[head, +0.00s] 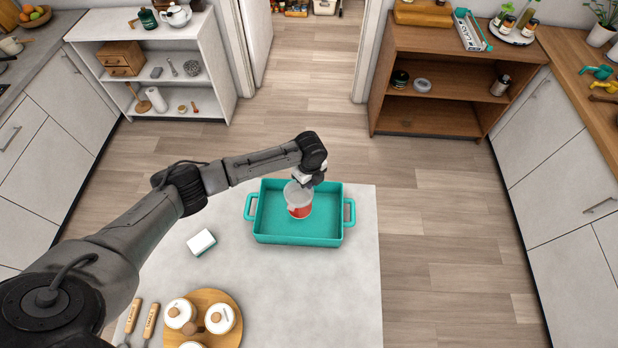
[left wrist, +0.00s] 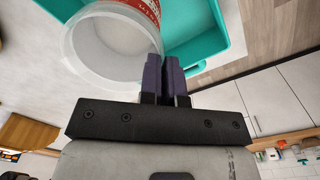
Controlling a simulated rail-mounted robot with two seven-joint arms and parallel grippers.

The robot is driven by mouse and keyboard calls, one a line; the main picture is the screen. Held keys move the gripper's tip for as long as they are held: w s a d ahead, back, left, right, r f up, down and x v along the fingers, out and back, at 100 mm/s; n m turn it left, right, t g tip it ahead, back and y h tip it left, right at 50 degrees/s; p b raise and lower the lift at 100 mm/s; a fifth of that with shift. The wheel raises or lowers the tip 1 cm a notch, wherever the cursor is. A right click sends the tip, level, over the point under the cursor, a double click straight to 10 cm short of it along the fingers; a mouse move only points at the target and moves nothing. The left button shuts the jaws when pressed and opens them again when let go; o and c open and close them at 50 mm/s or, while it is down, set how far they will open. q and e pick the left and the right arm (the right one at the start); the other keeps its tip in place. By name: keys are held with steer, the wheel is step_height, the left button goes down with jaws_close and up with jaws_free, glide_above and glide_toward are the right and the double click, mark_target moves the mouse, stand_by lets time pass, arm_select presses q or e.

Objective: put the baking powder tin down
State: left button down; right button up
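The baking powder tin (head: 299,205) is red with a pale, greyish-white rounded end. In the head view it appears within the outline of a teal tray (head: 270,236); I cannot tell whether it touches the tray floor. My left gripper (head: 304,179) is at the tin's upper edge. In the left wrist view its fingers (left wrist: 165,75) are nearly together at the edge of the tin (left wrist: 110,45), apparently pinching its rim. The fingertips' far ends are partly hidden. My right gripper is in neither view.
The tray sits on a pale table (head: 350,300) with a sponge (head: 201,242) to its left. A round wooden board (head: 230,336) with white-lidded jars is at the front. A wooden shelf unit (head: 440,45) and a white shelf unit (head: 215,60) stand beyond the floor.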

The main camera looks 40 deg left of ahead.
arm_select(q)
steer(key=shift+f+b, duration=1.6)
steer(key=shift+f, duration=1.7)
